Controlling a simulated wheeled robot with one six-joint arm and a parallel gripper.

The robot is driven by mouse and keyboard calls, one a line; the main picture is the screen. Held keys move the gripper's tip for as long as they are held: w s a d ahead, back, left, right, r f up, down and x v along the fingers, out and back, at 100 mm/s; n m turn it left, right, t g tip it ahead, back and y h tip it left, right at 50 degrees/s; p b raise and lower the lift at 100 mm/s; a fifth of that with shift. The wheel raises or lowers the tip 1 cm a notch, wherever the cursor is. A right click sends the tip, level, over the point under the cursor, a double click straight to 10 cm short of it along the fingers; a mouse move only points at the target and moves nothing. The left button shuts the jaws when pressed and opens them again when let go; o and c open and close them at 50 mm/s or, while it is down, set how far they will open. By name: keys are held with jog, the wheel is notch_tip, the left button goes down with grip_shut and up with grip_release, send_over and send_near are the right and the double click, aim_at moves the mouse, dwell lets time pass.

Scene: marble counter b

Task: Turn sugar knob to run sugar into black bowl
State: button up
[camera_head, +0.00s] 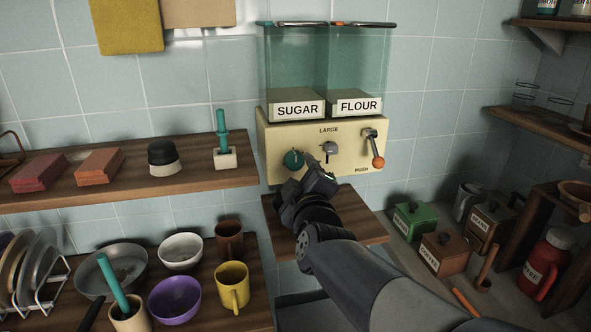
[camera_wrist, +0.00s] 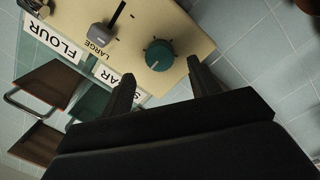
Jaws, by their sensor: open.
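The cream dispenser panel (camera_head: 345,145) hangs on the tiled wall under two clear bins labelled SUGAR (camera_head: 297,109) and FLOUR (camera_head: 359,106). A round green knob (camera_head: 293,160) sits on the panel's left, below the SUGAR bin. In the wrist view the green knob (camera_wrist: 159,55) shows just beyond and between my fingers. My gripper (camera_head: 308,178) is open and empty, close in front of the panel near the knob; the wrist view shows its two separated fingers (camera_wrist: 161,82). I cannot make out a black bowl; my arm covers part of the shelf (camera_head: 375,228) below.
A grey selector (camera_head: 329,149) marked LARGE and an orange-tipped lever (camera_head: 374,148) share the panel. Purple (camera_head: 175,299) and white (camera_head: 181,251) bowls and a yellow mug (camera_head: 233,287) stand lower left. Green (camera_head: 413,219) and brown (camera_head: 444,252) canisters stand right.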

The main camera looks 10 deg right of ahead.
aim_at(295, 164)
jog(key=shift+w+d, duration=0.15)
jog(key=shift+w, duration=2.05)
jog(key=c, duration=1)
